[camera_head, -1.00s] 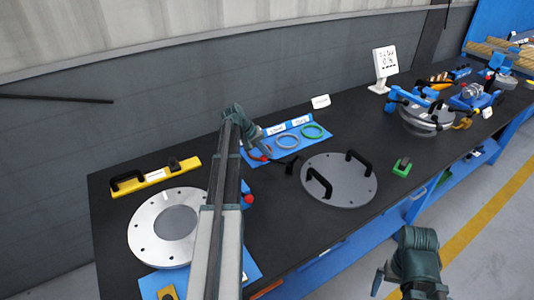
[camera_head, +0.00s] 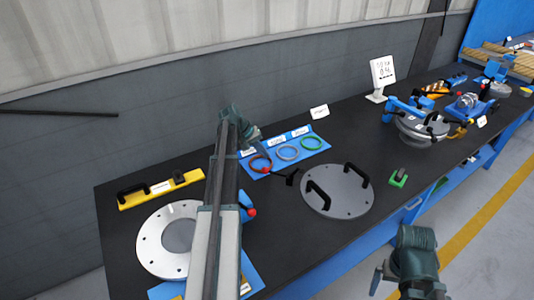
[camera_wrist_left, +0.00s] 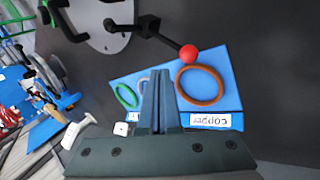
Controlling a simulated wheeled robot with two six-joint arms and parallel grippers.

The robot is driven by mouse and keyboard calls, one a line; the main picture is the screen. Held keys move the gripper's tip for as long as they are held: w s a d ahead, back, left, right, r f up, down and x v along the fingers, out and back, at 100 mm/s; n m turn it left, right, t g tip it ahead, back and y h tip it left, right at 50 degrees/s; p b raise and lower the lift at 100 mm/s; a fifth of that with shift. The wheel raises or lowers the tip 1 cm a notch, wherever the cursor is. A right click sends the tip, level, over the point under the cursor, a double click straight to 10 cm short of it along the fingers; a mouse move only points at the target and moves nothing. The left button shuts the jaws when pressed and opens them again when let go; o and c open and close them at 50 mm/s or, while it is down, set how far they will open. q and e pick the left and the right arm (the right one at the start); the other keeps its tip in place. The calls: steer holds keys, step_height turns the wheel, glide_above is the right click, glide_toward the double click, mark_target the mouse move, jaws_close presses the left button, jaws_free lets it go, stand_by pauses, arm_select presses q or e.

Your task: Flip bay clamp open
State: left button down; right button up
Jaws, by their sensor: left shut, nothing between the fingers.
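A black clamp (camera_head: 291,178) stands on the bench between the ring board and the round grey plate. In the left wrist view its black arm (camera_wrist_left: 165,38) ends in a red ball (camera_wrist_left: 189,54). The arm lies low and points toward the copper-labelled ring. My left gripper (camera_head: 258,147) hangs over the near end of the ring board, apart from the clamp. Its fingers (camera_wrist_left: 160,78) are shut and empty in the left wrist view, with the red ball ahead and to their right. My right arm shows at the lower right, but its fingers are not clear.
The grey plate (camera_head: 338,203) has two black handles. A silver flange (camera_head: 152,240) and yellow tray (camera_head: 150,193) lie left. Another red ball (camera_head: 251,212) shows beside my left forearm. A green block (camera_head: 398,179) sits right.

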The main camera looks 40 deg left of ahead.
arm_select(q)
steer(key=p+v, duration=0.4)
steer(key=v, duration=0.2)
steer(key=shift+s+a, duration=0.15)
steer(key=shift+a, duration=0.1)
steer(key=shift+r, duration=0.1)
steer(key=s+d+f+m+g+y, duration=0.1)
steer(key=s+d+m+g, duration=0.15)
steer(key=d, duration=1.25)
steer(key=s+d+f+m+g, duration=0.2)
steer(key=d+m, duration=0.2)
steer(key=d, duration=1.1)
steer(key=s+d+m+y, duration=0.4)
steer(key=s+d+m, duration=0.2)
steer(key=s+d, duration=1)
steer(key=shift+s+d+g, duration=0.15)
steer(key=shift+d+g, duration=0.2)
steer(key=shift+d, duration=0.9)
